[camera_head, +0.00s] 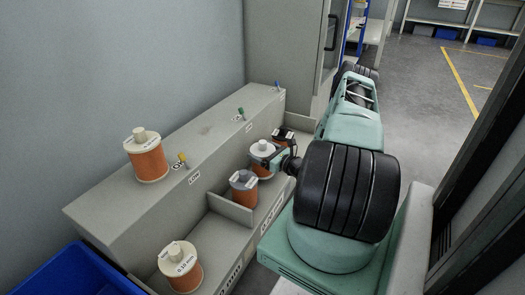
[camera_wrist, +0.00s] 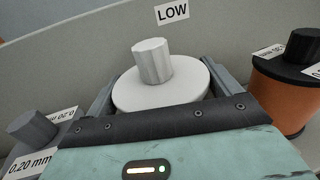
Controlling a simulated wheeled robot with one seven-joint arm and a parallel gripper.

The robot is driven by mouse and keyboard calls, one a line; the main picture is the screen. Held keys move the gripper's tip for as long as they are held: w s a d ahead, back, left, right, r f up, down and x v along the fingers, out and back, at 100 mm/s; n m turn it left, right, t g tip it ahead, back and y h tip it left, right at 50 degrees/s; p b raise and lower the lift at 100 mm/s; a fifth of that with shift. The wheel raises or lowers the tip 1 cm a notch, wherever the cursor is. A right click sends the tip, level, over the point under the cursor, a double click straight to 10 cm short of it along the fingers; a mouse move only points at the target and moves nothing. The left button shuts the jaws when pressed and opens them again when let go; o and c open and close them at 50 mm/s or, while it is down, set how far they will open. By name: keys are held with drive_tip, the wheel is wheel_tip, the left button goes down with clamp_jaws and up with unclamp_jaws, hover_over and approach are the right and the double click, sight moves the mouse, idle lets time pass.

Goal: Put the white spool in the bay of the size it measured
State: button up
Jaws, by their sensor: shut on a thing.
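The white spool (camera_head: 262,147) with copper-coloured winding is between the fingers of my gripper (camera_head: 266,160), which is shut on it. In the wrist view the white spool (camera_wrist: 160,88) shows its round flange and hub from above, roughly upright, with a finger on each side. It is in the row between a grey-topped spool (camera_head: 243,180) and a black-topped spool (camera_head: 284,134). Whether its base touches the bay floor is hidden. The bays (camera_head: 232,209) run along the front of a grey bench, with labels on their front that I cannot fully read.
A cream spool (camera_head: 147,158) stands on the upper ledge by a yellow peg (camera_head: 183,159) and LOW label. Green (camera_head: 240,112) and blue (camera_head: 277,85) pegs are farther along. Another cream spool (camera_head: 180,265) stands in the near bay. A blue bin (camera_head: 75,275) is at lower left.

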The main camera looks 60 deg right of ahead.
drive_tip(key=shift+f+b, duration=0.6)
drive_tip(key=shift+f, duration=0.75)
drive_tip(key=shift+f, duration=0.1)
drive_tip(key=o, duration=1.6)
drive_tip(key=shift+f, duration=0.1)
drive_tip(key=shift+s+r, duration=0.2)
drive_tip(key=shift+s, duration=0.05)
drive_tip(key=s+a+p, duration=0.1)
drive_tip(key=s+p, duration=0.4)
drive_tip(key=s, duration=0.6)
drive_tip(key=shift+s+a+p, duration=0.15)
drive_tip(key=shift+s+p, duration=0.1)
drive_tip(key=shift+p, duration=0.05)
drive_tip(key=shift+f, duration=0.1)
